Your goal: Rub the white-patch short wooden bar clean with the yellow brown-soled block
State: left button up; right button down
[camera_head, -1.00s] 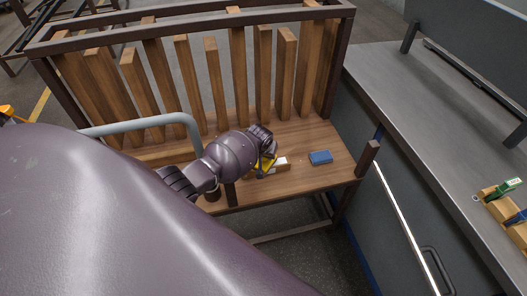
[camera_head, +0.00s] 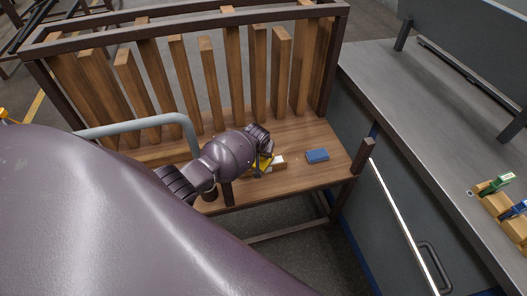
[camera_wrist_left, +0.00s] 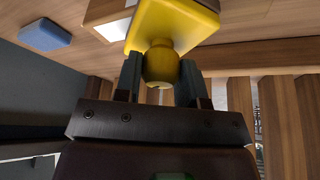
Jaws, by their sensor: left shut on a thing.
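The yellow block (camera_wrist_left: 170,25) is held by its round knob between the two fingers of my left gripper (camera_wrist_left: 160,72), which is shut on it. In the head view the yellow block (camera_head: 264,162) is partly hidden behind my left wrist. Its brown sole cannot be made out clearly. The short wooden bar (camera_head: 280,166) with a white patch on top lies on the wooden bench seat, just right of the yellow block. In the left wrist view the bar (camera_wrist_left: 105,10) shows beside the block and partly behind it. Whether they touch cannot be told. My right gripper is out of view.
A blue block (camera_head: 317,156) lies on the bench seat right of the bar. The slatted bench back (camera_head: 210,80) rises behind. A bench post (camera_head: 364,157) stands at the right, beside a grey metal counter (camera_head: 420,120). The seat (camera_head: 318,178) is bare in front of the blue block.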

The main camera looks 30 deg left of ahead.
pick_arm(q)
jog(key=shift+s+a, duration=0.3)
jog(key=shift+s, duration=0.05)
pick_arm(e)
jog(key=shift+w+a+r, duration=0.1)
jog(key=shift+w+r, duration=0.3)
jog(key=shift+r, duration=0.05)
pick_arm(q)
jog(key=shift+w, duration=0.1)
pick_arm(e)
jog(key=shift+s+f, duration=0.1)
